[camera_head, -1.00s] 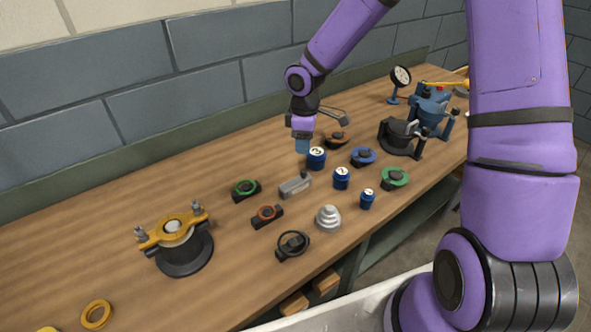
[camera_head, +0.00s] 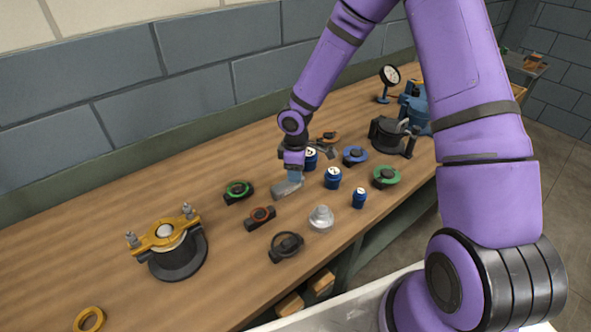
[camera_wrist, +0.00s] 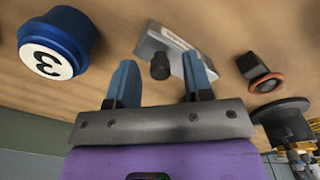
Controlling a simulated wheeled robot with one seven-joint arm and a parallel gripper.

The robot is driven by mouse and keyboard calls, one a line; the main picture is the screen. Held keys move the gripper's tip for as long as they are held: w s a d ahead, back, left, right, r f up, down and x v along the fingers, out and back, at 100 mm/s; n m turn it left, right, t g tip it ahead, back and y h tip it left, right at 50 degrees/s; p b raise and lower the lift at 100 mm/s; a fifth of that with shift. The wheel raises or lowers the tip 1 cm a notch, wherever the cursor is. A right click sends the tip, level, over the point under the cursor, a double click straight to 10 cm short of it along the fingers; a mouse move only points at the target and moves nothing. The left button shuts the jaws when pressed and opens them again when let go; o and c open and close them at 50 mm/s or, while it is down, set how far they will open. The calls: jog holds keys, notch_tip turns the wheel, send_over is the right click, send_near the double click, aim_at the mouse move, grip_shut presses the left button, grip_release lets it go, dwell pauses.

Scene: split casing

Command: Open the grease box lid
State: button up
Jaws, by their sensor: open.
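The grease box is most likely the small grey box (camera_head: 285,190) near the middle of the bench. In the wrist view it shows as a grey box (camera_wrist: 182,46) with a pale label and a dark round knob (camera_wrist: 160,67). The lid looks shut, though its seam is too small to make out. My gripper (camera_head: 295,177) hangs just above the box, and its blue fingers hide part of it. In the wrist view my gripper (camera_wrist: 161,78) is open, with nothing held, and the knob lies between the fingertips; I cannot tell if they touch.
A blue numbered canister (camera_head: 311,158) stands close behind the gripper. A red-ringed part (camera_head: 260,217), a green-ringed part (camera_head: 237,191) and a silver stepped cone (camera_head: 321,217) are nearby. A yellow-clamped housing (camera_head: 168,234) stands at left. The bench's back left is clear.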

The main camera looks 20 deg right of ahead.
grip_shut()
